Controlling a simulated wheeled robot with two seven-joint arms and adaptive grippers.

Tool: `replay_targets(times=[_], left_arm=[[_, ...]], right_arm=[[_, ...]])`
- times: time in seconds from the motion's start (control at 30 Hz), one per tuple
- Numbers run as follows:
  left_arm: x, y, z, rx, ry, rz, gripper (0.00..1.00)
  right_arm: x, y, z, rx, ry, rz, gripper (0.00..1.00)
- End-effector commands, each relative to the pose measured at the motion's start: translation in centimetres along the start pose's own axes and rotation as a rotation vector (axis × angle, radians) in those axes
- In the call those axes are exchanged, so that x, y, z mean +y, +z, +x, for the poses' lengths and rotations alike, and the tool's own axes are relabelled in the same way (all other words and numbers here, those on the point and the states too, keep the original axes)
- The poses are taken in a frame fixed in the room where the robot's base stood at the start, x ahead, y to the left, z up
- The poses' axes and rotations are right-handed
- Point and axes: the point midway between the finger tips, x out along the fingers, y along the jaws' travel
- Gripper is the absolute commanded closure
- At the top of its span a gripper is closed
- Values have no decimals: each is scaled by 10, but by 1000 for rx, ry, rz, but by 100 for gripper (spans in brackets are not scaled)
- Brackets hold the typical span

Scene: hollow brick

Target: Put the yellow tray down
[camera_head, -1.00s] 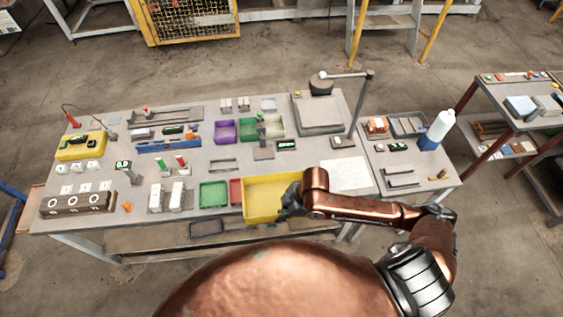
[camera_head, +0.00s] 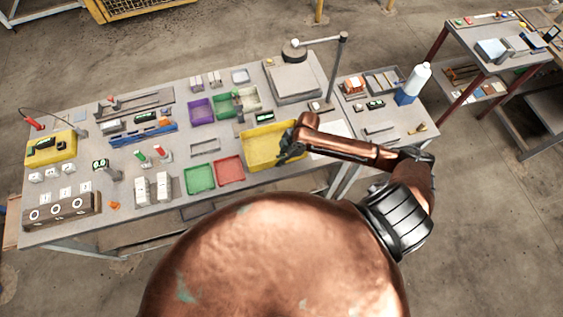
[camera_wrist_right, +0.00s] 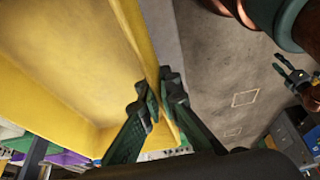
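The yellow tray (camera_head: 262,152) is over the front right part of the grey workbench, right of the red bin (camera_head: 229,170). I cannot tell whether it touches the bench top. My right gripper (camera_head: 287,148) is at the tray's right side. In the right wrist view, the gripper (camera_wrist_right: 158,98) has its fingers on both sides of the tray's wall (camera_wrist_right: 140,35), shut on it. My left gripper (camera_wrist_right: 291,76) shows at the right edge of the wrist view, fingers apart and empty, away from the tray. It is not in the head view.
A green bin (camera_head: 200,178) stands left of the red bin. A white sheet (camera_head: 335,127) lies partly behind my right arm. A square grey plate device (camera_head: 293,82) is behind the tray. Purple (camera_head: 201,111) and green bins stand at the back left.

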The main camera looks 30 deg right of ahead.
Motion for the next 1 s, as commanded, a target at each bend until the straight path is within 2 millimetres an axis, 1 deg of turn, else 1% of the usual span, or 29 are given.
replay_targets(times=[0.03, 0.1, 0.17, 0.2, 0.27, 0.4, 0.53, 0.77, 0.87, 0.9, 1.0], left_arm=[[-2, -20, -2, 25, -2, 5, 60], [-3, -43, -3, 55, -3, 9, 60], [-4, -54, -3, 69, -4, 11, 60], [-4, -55, -4, 70, -4, 11, 60], [-4, -51, -4, 65, -3, 11, 60], [-2, -23, -6, 31, -1, 4, 60], [-1, -9, -7, 11, -1, 1, 60], [-1, -10, -6, 13, -1, 1, 60], [-1, -15, -5, 20, -1, 2, 60], [-2, -19, -5, 24, -1, 3, 60], [-2, -29, -6, 38, -2, 5, 60]], right_arm=[[2, 5, 3, 1, -1, 2, 100], [4, 10, 7, 1, -1, 2, 100], [5, 12, 9, 1, -2, 1, 100], [6, 15, 10, 1, -2, 2, 100], [10, 20, 14, 0, -2, 3, 100], [8, 27, 34, 0, -2, 2, 100], [8, 30, 41, 0, -1, 1, 100], [8, 31, 42, 0, 0, 1, 100], [8, 32, 44, 0, -1, 0, 100], [8, 32, 44, -1, -2, 1, 94], [8, 32, 44, -1, -2, 1, 87]])
